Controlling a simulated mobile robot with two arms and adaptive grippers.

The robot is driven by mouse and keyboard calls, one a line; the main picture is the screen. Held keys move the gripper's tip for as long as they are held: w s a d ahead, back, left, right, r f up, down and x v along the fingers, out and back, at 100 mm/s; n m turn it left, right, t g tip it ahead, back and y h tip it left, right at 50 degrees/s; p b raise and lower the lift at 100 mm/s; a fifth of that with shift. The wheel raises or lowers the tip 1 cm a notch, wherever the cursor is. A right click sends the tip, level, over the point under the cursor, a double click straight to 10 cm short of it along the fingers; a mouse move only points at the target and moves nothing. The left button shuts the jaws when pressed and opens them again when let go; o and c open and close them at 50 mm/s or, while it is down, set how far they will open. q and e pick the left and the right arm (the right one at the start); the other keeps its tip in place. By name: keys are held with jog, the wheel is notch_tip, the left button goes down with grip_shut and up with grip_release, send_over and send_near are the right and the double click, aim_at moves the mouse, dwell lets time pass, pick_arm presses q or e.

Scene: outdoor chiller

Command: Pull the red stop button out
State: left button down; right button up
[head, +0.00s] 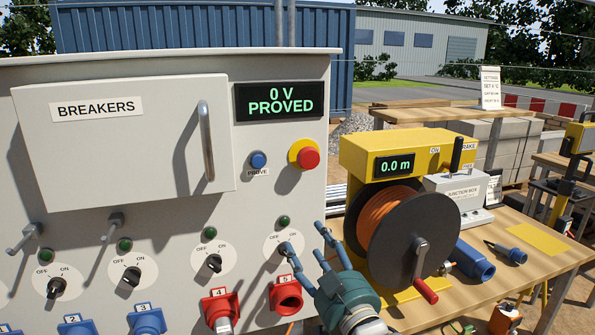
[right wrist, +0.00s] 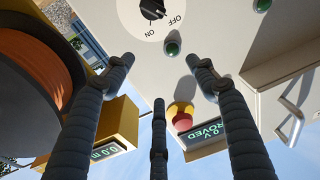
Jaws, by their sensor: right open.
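The red stop button (head: 308,158) sits in a yellow collar on the grey panel (head: 330,120), right of the blue PROVE button (head: 258,160). It also shows in the right wrist view (right wrist: 183,125), which is upside down, near the middle fingertip. My right gripper (head: 308,240) is open and empty, below the stop button and in front of the panel by breaker knob 5. In the right wrist view its fingers (right wrist: 158,75) are spread apart, with no finger closed on the button. I cannot tell the exact gap to the panel. My left gripper is not in view.
The display (head: 279,102) reads 0 V PROVED. Knobs and red and blue sockets (head: 286,296) line the lower panel. A cable reel (head: 412,235) on a wooden table (head: 540,262) stands close right of my gripper. The breakers door handle (head: 206,140) sticks out.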

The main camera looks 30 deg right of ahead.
aim_at(311, 161)
jog(key=s+r+m+t+h, duration=0.1)
jog(key=s+r+t+h, duration=0.2)
jog(key=r, duration=1)
jog(key=shift+y, duration=0.5)
jog(key=p+x, duration=0.1)
jog(key=x, duration=0.2)
jog(key=p+x, duration=0.1)
jog(key=x, duration=0.1)
jog(key=d+p+x, duration=0.1)
jog(key=x, duration=0.2)
jog(key=shift+w+d, duration=0.15)
jog(key=shift+w, duration=0.05)
jog(key=shift+w+d+r+p, duration=0.1)
jog(key=shift+w+r+p, duration=0.05)
jog(key=shift+w+p, duration=0.3)
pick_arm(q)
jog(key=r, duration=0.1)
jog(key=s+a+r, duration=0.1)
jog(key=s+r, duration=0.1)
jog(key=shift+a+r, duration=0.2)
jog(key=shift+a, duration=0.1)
